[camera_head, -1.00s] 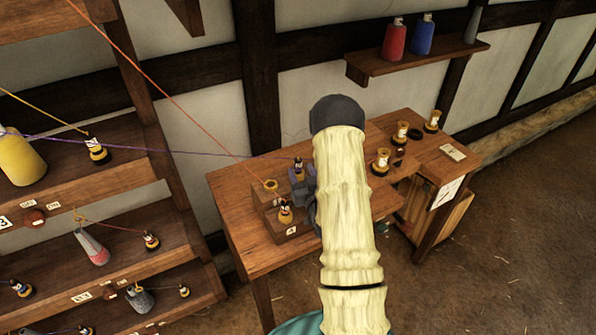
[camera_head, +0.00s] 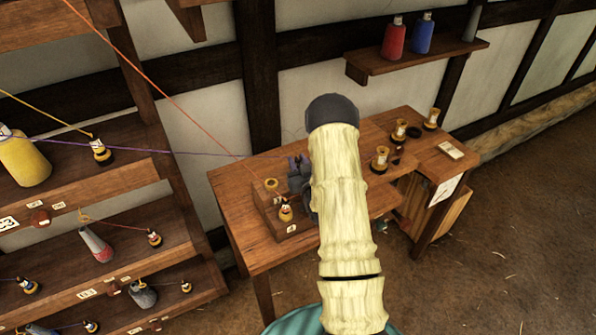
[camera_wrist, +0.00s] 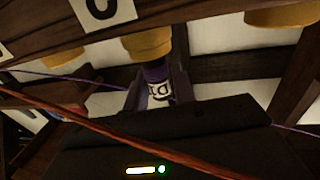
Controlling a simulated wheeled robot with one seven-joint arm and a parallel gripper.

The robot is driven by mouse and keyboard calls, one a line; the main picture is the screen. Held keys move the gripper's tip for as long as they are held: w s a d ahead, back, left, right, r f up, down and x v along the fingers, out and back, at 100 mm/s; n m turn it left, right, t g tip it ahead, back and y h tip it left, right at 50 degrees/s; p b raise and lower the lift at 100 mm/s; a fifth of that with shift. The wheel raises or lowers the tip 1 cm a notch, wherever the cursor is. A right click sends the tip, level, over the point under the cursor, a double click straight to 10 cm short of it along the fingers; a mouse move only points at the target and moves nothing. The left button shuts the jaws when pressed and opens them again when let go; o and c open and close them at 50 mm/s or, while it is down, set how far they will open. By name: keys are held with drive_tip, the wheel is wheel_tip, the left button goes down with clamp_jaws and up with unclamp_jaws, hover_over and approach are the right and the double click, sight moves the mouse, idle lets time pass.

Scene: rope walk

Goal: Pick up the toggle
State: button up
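The task does not say which toggle. A purple-banded toggle (camera_wrist: 157,85) with a white label and a yellow collar is in the middle of the wrist view, with dark finger-like parts close on both sides. In the head view my gripper (camera_head: 299,176) is at the back of a small wooden block on the table, and only a bit of purple shows beside it. I cannot tell whether the fingers touch the toggle. Another toggle (camera_head: 286,213), black and yellow with an orange cord, stands at the front of the block. My arm hides part of the area.
The wooden block (camera_head: 262,207) also carries a yellow ring (camera_head: 271,184). An orange cord (camera_head: 168,95) and a purple cord (camera_head: 190,152) stretch from the left to the block. Several yellow-black pieces stand on the table's right. Shelves (camera_head: 95,185) with bottles stand left.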

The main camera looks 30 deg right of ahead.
sight(298, 159)
clamp_jaws()
drive_tip(key=shift+a, duration=0.1)
drive_tip(key=shift+r, duration=0.1)
drive_tip(key=shift+r, duration=0.35)
wheel_tip(298, 159, up, 9)
drive_tip(key=shift+r+b, duration=0.1)
drive_tip(key=shift+b, duration=1.1)
drive_tip(key=shift+s, duration=0.1)
